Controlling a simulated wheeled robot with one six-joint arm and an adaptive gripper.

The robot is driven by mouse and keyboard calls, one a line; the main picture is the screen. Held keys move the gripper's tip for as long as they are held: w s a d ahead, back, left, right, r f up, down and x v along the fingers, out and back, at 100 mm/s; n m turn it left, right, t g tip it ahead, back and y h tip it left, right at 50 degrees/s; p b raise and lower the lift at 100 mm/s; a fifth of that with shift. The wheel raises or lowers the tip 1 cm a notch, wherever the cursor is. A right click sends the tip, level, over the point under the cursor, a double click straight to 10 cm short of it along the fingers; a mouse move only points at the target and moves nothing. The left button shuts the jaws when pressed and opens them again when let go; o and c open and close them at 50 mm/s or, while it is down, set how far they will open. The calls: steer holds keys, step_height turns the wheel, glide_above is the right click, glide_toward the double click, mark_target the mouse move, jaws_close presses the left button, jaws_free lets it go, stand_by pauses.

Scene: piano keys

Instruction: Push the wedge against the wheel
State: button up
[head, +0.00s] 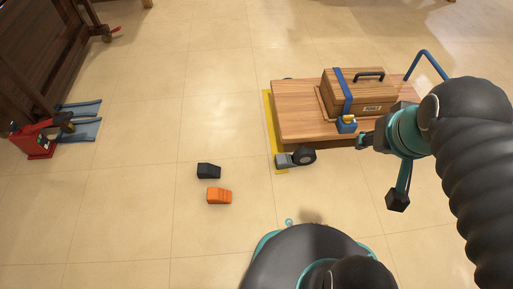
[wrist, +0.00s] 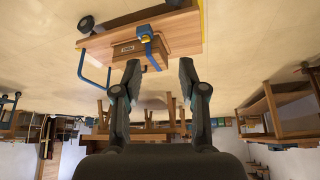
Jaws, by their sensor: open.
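A black wedge (head: 208,171) and an orange wedge (head: 219,196) lie on the floor left of the wooden cart (head: 290,105), apart from it. A dark wheel (head: 303,156) shows at the cart's near left corner. A grey block (head: 284,160) sits close against the wheel's left side; I cannot tell whether it is a wedge or part of the caster. My gripper (head: 362,141) is at the cart's near right edge, right of the wheel and far from the loose wedges. In the wrist view my gripper (wrist: 159,72) is open and empty, and the cart appears upside down.
A wooden toolbox (head: 357,95) with a blue strap stands on the cart, with a blue-yellow item (head: 347,124) beside it. Yellow tape (head: 269,120) marks the floor along the cart's left side. Floor around the wedges is clear.

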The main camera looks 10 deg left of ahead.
steer(key=o, duration=0.6)
steer(key=shift+w, duration=0.15)
steer(key=shift+o, duration=1.4)
steer(key=shift+w, duration=0.35)
steer(key=w+a+f+n+g+h, duration=0.1)
steer(key=w+a+f+n, duration=0.3)
steer(key=w, duration=0.3)
steer(key=w+a+f+n+g+h, duration=0.1)
steer(key=w+a+f+n, duration=0.1)
steer(key=w+f+n, duration=0.35)
steer(key=w+a+f+n+g, duration=0.15)
steer(key=w+a+f, duration=0.3)
steer(key=w, duration=0.45)
steer(key=w+a+f+n, duration=0.1)
steer(key=a+f+n, duration=0.2)
steer(key=f, duration=0.7)
steer(key=w+a+f+n+h, duration=0.1)
steer(key=a+f+n, duration=0.3)
steer(key=f, duration=0.6)
steer(key=w+a+f+n+h, duration=0.1)
steer(key=a+f+n, duration=0.3)
steer(key=f, duration=0.6)
steer(key=shift+w+a+f, duration=0.2)
steer(key=shift+a+f, duration=0.05)
steer(key=shift+a, duration=0.25)
steer(key=shift+g, duration=0.25)
